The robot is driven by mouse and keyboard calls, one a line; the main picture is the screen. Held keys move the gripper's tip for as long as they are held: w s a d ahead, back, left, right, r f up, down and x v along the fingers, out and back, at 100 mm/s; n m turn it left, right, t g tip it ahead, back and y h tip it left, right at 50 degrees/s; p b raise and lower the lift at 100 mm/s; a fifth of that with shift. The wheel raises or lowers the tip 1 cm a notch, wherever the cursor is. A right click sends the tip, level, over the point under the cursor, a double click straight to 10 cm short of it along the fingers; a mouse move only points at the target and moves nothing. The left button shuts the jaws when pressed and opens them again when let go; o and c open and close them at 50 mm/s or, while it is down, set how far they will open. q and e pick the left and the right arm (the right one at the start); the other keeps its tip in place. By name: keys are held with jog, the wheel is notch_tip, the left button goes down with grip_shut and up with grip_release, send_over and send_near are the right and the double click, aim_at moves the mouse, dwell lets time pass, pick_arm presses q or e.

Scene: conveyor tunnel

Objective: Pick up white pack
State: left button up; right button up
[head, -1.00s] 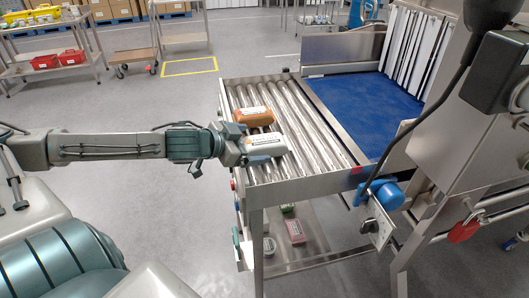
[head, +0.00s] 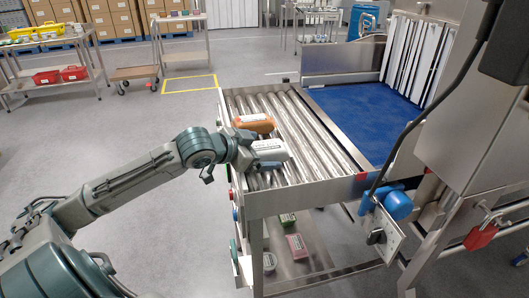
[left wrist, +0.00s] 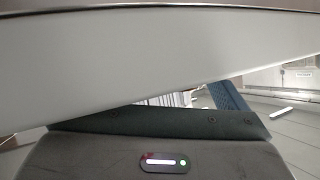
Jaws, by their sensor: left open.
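The white pack (head: 271,150) with dark print lies on the roller conveyor (head: 318,143), near its left side. My left gripper (head: 250,160) is at the left end of the pack, open. Its fingertips are hard to make out, so I cannot tell whether they touch the pack or straddle it. In the left wrist view a large pale surface (left wrist: 150,60), probably the pack very close up, fills the upper part and hides most of the scene. My right gripper is not in view.
An orange-brown pack (head: 254,123) lies just behind the white pack. A blue belt (head: 365,118) is to the right, past a metal rail. A blue motor cap (head: 398,205) sticks out at the front right. Small packs, one pink (head: 296,246), are below the rollers.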

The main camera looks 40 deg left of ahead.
aim_at(261, 148)
pick_arm(q)
jog(key=shift+w+d, duration=0.1)
jog(key=shift+w, duration=0.05)
jog(key=shift+f, duration=0.1)
jog(key=c, duration=1.4)
jog(key=shift+r, duration=0.35)
jog(key=shift+c, duration=1)
notch_tip(261, 148, up, 9)
jog(key=shift+r, duration=0.2)
jog(key=shift+c, duration=0.8)
